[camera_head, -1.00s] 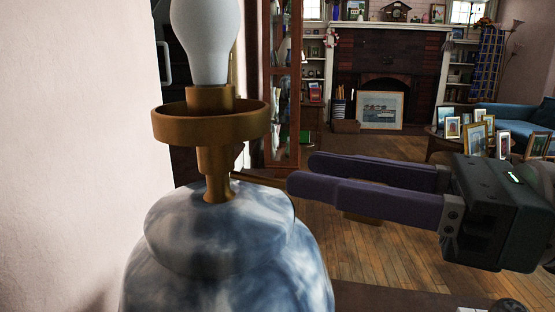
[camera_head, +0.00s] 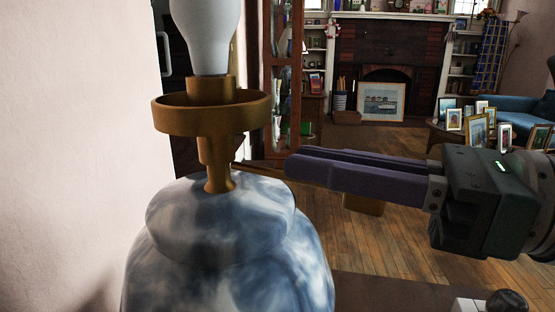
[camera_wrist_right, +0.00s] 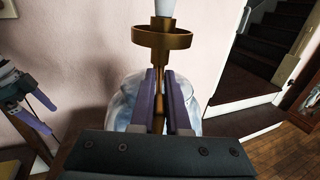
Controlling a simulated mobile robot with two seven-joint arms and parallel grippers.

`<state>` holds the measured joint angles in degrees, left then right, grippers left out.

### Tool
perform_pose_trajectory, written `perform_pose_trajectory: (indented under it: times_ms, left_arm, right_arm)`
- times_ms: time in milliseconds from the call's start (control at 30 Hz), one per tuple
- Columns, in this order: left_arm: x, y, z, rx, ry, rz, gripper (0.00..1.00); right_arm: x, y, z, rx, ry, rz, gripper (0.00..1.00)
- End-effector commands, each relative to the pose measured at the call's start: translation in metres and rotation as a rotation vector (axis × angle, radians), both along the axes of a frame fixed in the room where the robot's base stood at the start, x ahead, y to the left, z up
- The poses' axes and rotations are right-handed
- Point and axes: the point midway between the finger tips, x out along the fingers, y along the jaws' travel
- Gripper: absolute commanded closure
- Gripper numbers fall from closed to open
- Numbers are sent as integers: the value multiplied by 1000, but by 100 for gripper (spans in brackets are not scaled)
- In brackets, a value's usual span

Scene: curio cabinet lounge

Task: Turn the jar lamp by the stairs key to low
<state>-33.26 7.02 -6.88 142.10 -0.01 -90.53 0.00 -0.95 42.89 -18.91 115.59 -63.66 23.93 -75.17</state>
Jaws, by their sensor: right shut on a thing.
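The jar lamp (camera_head: 225,240) has a blue-and-white marbled body, a brass neck with a ring-shaped cup (camera_head: 212,115) and a bare white bulb (camera_head: 207,35). It stands upright at the left of the head view. Its thin brass key (camera_head: 268,163) runs right from the neck. My right gripper (camera_head: 292,165) is shut on the key from the right. In the right wrist view the brass key (camera_wrist_right: 158,95) lies between the purple fingers, which hide part of it. My left gripper (camera_wrist_right: 46,117) shows at the left of that view, fingers apart and empty.
A pale wall (camera_head: 75,150) stands close left of the lamp. Stairs (camera_wrist_right: 272,55) rise behind it in the wrist view. A glass cabinet (camera_head: 283,85), fireplace (camera_head: 388,60) and a table of picture frames (camera_head: 478,130) stand farther off. A brass-coloured block (camera_head: 362,204) shows below my right fingers.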

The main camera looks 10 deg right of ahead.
Motion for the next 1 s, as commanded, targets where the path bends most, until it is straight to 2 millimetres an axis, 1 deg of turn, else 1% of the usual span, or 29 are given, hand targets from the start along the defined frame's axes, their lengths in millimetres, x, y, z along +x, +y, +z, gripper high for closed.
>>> perform_pose_trajectory:
  times_ms: [367, 567, 767, 1000]
  left_arm:
    - [0, 1, 1, 2, 0, -1, 0]
    - [0, 1, 5, 2, 0, -1, 0]
    - [0, 0, 13, -1, 0, 1, 0]
    - [0, -2, 24, -8, 0, 5, 0]
  right_arm:
    - [0, 0, 0, 6, 9, 0, 100]
    - [1, -1, 1, 46, 63, 0, 100]
    - [3, -2, 2, 129, 176, -1, 100]
    - [6, -4, 1, 260, 357, -1, 100]
